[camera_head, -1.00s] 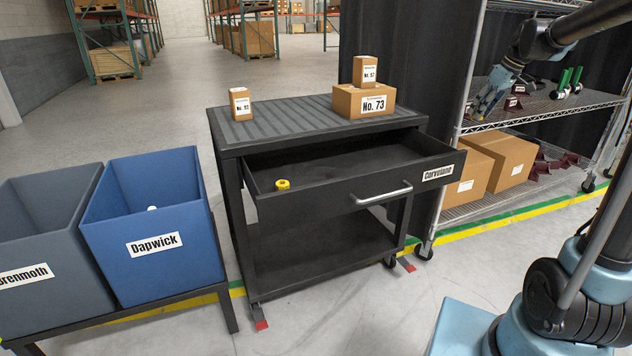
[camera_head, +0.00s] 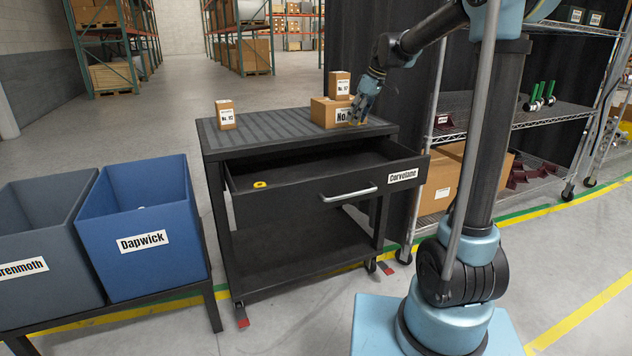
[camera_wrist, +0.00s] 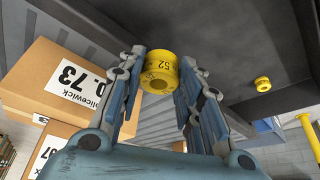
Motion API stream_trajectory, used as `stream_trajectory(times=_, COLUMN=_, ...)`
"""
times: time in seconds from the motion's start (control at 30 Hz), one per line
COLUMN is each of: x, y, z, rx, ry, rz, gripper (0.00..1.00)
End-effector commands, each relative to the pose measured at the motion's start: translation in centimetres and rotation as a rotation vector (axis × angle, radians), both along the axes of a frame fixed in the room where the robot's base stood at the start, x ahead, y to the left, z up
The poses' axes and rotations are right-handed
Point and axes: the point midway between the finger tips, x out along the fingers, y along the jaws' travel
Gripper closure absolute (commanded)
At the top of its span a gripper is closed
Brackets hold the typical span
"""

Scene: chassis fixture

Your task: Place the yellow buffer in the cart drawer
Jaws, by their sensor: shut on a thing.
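My gripper (camera_head: 362,108) is in front of the No. 73 box, by the cart's right side. In the wrist view my gripper (camera_wrist: 157,85) is shut on a yellow buffer (camera_wrist: 159,70), a short cylinder marked 52, held between the fingertips. The buffer is too small to make out clearly in the head view. The cart drawer (camera_head: 300,205), labelled Corvolane, is pulled open. Another yellow piece (camera_head: 260,184) lies at its left end and also shows in the wrist view (camera_wrist: 262,84). The rest of the drawer floor looks bare.
The No. 73 box (camera_head: 322,112) stands on the black cart top (camera_head: 265,128), with a small box (camera_head: 339,85) on it. Another small box (camera_head: 226,115) stands at the left. Blue (camera_head: 140,215) and grey (camera_head: 45,235) bins are left of the cart; a wire shelf (camera_head: 535,118) is right.

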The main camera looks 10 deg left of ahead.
Motion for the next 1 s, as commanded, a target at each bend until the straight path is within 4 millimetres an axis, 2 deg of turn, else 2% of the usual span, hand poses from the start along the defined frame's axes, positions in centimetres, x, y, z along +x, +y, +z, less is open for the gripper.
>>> stream_trajectory(times=0.33, x=0.1, y=-0.2, z=0.0, rx=0.000, ry=0.000, rz=-0.002, gripper=0.89)
stream_trajectory(times=0.47, x=0.1, y=-0.2, z=-1.0, rx=0.000, ry=0.000, rz=-0.003, gripper=0.89)
stream_trajectory(times=1.0, x=0.1, y=-0.3, z=-11.9, rx=0.000, ry=0.000, rz=-0.003, gripper=0.89)
